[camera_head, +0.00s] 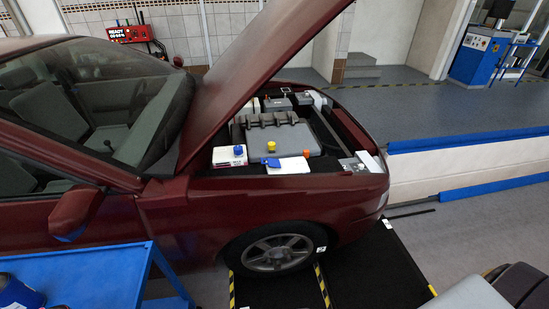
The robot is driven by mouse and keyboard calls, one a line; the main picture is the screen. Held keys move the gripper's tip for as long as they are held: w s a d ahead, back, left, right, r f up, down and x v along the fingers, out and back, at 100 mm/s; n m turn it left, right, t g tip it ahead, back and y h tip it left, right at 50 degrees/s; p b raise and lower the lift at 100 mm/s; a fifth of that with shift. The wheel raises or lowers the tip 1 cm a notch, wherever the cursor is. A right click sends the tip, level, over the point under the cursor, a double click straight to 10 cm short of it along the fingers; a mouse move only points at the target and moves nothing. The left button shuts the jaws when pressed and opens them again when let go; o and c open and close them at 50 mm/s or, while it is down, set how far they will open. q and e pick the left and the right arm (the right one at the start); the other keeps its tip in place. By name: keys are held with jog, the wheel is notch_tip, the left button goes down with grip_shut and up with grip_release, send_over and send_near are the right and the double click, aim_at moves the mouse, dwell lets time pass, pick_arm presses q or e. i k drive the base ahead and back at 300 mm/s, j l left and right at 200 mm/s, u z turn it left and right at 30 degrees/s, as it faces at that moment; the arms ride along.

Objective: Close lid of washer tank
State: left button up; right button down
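The washer tank appears to be the white tank (292,166) at the near edge of the engine bay. A blue lid (270,162) shows at its left end and looks tilted up, but it is too small to be sure of its angle. Another white container (230,156) with a round blue cap (239,150) stands to its left. Neither gripper's fingers show. A grey and black rounded part at the bottom right corner looks like part of my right arm, well apart from the tank.
The dark red car (170,215) has its hood (255,70) raised over the bay's left side. A yellow cap (271,146) and an orange cap (306,153) are near the tank. A blue cart (85,278) stands at bottom left. Dark floor plates (370,270) lie before the car.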

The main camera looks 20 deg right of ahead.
aim_at(273, 162)
jog(key=i+l+z, duration=0.2)
jog(key=i+l, duration=0.15)
jog(key=i+l+z, duration=0.2)
jog(key=i, duration=0.25)
